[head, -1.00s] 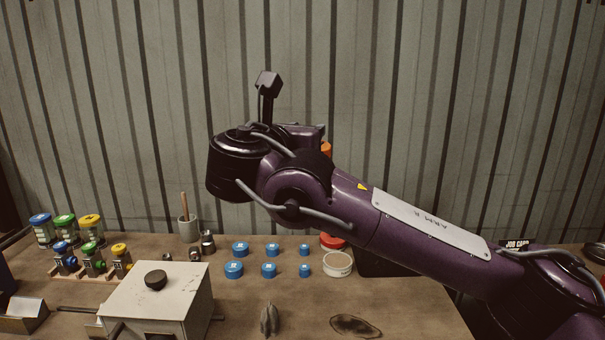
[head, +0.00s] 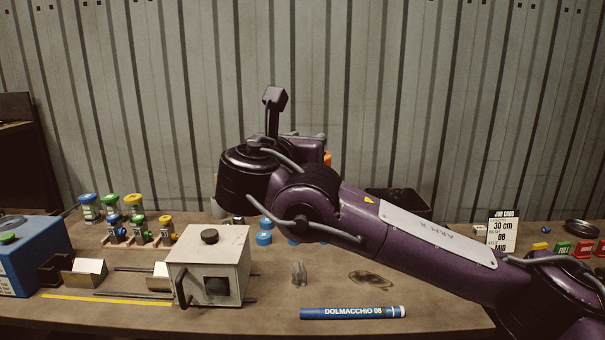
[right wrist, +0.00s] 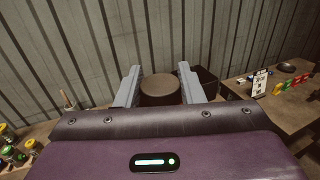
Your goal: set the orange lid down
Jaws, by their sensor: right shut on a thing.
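My right gripper (right wrist: 159,90) is shut on a round thing, the orange lid (right wrist: 160,86), which looks dark brown in the right wrist view. One finger is on each side of it. In the head view my right arm hides most of the gripper; a small orange patch (head: 327,158) shows just past the wrist, and I cannot tell surely that it is the lid. The held lid is up in the air, above the bench (head: 270,325). My left gripper is not in view.
A grey box with a black knob (head: 210,262) stands on the bench left of centre. Blue caps (head: 264,238) are partly behind my arm. A dark bin (head: 400,200) stands at the back. A blue labelled tube (head: 350,313) lies at the front. A job card (head: 502,232) stands right.

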